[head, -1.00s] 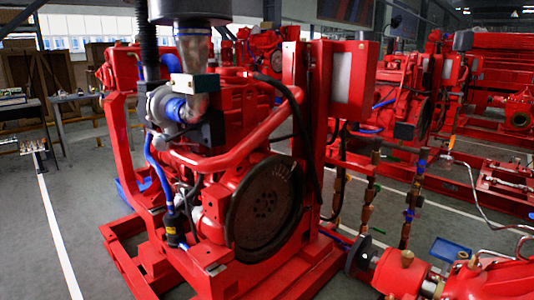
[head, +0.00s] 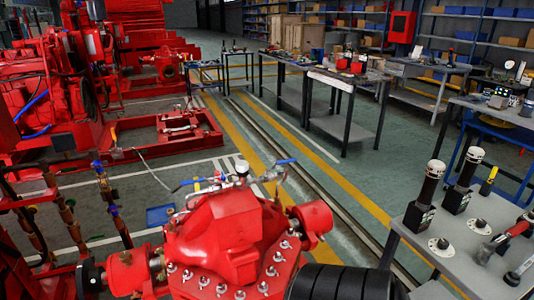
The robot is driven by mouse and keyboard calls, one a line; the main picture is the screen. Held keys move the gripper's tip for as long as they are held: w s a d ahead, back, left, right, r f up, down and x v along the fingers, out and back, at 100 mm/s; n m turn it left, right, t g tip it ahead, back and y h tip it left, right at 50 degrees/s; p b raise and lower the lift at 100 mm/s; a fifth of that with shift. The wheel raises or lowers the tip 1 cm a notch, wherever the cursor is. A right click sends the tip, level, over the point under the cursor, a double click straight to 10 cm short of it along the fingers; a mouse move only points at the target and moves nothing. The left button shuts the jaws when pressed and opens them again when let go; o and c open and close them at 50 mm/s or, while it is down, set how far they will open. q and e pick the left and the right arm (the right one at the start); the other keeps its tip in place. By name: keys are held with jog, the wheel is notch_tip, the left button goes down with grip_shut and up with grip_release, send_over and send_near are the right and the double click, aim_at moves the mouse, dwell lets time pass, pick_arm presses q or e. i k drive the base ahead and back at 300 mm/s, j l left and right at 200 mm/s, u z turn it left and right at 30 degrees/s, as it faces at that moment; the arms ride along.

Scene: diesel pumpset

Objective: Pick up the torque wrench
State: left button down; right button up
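Neither of my grippers shows in the head view. On the grey bench at the lower right lies a tool with a red handle and a metal head (head: 487,251), which may be the torque wrench. Its handle runs to the upper right, toward the picture's right edge. Another metal tool (head: 520,268) lies just below it, partly cut off by the right edge. At this size I cannot tell for sure which of them is the torque wrench.
The grey bench (head: 412,222) also bears two upright black devices with white tops (head: 427,195) (head: 463,175). A red pump (head: 235,240) with a black ribbed cylinder (head: 340,283) stands in front. Farther tables (head: 350,78) and shelves line the back. Floor between is open.

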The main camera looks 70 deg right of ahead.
aim_at(482, 257)
jog(key=z, duration=3.85)
jog(key=k+j+u, duration=0.2)
jog(key=k+u, duration=0.25)
jog(key=k+j+u, duration=0.3)
jog(key=u, duration=0.15)
jog(key=k+j+u, duration=0.35)
jog(key=u, duration=0.15)
jog(key=j+z, duration=0.1)
jog(key=z, duration=1.4)
jog(key=i+l+z, duration=0.1)
jog(key=i, duration=0.65)
jog(key=i+l, duration=0.25)
jog(key=i, duration=0.55)
jog(key=z, duration=0.05)
